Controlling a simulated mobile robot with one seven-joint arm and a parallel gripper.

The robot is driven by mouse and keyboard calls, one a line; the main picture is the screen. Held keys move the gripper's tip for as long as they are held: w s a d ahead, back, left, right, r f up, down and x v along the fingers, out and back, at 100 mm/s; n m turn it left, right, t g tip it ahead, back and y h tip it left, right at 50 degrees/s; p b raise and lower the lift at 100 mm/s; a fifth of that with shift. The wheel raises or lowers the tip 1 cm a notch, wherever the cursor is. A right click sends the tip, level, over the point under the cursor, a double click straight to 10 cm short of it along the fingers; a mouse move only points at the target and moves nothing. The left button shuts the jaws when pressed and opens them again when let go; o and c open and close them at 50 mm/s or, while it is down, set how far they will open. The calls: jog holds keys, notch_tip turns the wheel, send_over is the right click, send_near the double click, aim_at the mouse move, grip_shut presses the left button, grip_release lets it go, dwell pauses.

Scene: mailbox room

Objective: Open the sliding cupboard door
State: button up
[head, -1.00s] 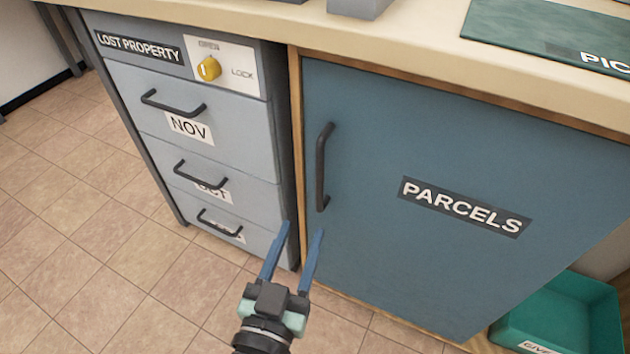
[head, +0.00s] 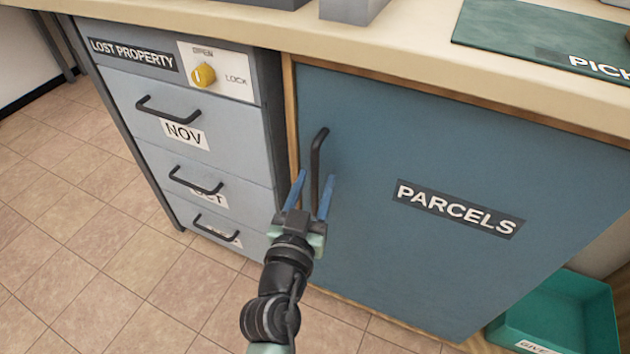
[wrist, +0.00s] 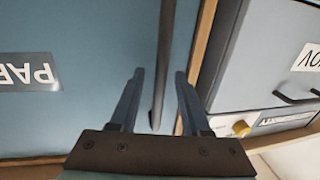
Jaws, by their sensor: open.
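The cupboard door (head: 400,150) is a flat blue panel labelled PARCELS in a wooden frame, and it is shut. Its dark vertical bar handle (head: 317,150) is near the door's left edge. My gripper (head: 315,182) is open, with its two blue fingers pointing up at the handle's lower part in the head view. In the wrist view the handle (wrist: 165,55) runs down between the two open fingers (wrist: 157,85). The fingers stand on either side of it with a gap. I cannot tell how deep the handle lies between them.
A grey drawer unit (head: 190,120) with dark handles and a yellow knob (head: 203,75) stands just left of the door. A cream countertop (head: 400,60) overhangs above. A green bin (head: 560,315) sits on the floor at lower right. Tiled floor (head: 80,240) is clear at left.

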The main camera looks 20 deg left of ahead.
jog(key=shift+w+a, duration=0.1)
jog(key=shift+w, duration=0.25)
jog(key=shift+c, duration=0.3)
grip_shut()
dwell(1.0)
